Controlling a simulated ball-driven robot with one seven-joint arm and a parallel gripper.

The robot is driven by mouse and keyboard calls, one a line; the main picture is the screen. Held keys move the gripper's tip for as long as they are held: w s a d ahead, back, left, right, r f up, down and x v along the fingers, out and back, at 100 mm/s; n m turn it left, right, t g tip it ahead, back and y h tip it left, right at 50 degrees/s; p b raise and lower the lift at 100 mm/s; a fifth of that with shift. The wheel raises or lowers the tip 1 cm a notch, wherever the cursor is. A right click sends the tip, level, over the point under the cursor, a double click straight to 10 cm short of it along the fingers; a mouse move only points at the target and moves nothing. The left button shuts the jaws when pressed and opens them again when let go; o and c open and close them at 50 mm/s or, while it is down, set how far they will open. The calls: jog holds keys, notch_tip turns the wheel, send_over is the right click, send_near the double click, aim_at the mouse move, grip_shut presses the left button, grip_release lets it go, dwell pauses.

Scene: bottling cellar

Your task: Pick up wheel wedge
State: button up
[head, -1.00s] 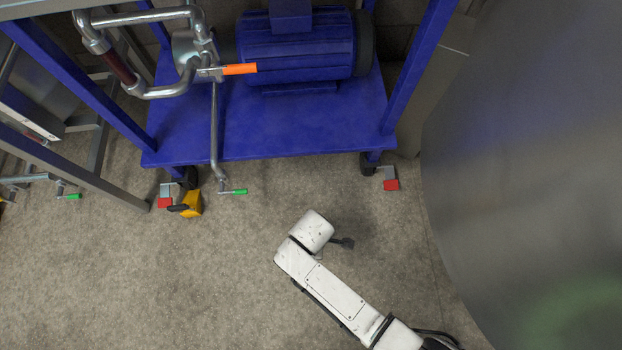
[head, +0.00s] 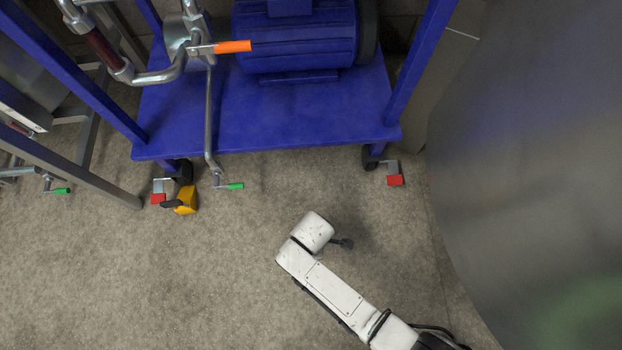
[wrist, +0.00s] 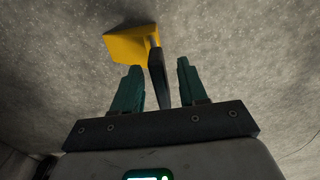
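In the head view a yellow wheel wedge (head: 186,199) with a black handle sits on the floor by the left caster of the blue frame. My arm's end is right of it and apart from it. In the wrist view a yellow wedge (wrist: 130,45) lies on bare floor beyond my gripper (wrist: 159,64). Its black handle (wrist: 157,75) shows between the two spread green fingers, with gaps visible on both sides. No caster shows beside it there, so I cannot tell if both views show the same wedge. My fingers are hidden or unclear in the head view.
The blue frame (head: 270,125) carries a blue motor (head: 295,40) and stands on casters with red pedals, one at right (head: 395,180). A green-handled valve (head: 235,186) hangs near the wedge. A large steel tank (head: 530,150) fills the right. Floor at lower left is clear.

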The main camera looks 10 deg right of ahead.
grip_shut()
dwell(0.4)
